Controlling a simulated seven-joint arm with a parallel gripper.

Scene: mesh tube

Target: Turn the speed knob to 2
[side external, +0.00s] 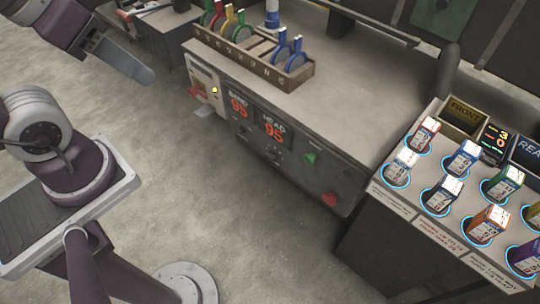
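The machine's front panel (292,176) shows in the middle of the side external view, with two orange displays that both read 95, one (238,107) at left and one (273,131) labelled HEAD. Small dark controls (279,157) sit below the displays. They are too small and dark to tell which is the speed knob or where it points. My gripper (138,76) is at the upper left, in the air to the left of the machine and apart from the panel. Its grey end shows from the side, and I cannot tell whether its fingers are apart.
A green button (309,158) and a red button (329,199) are on the panel's right. A pale box (203,83) with a red part is at its left end. A wooden rack (252,62) of coloured paddles stands on top. A console (412,203) with several small boxes stands right.

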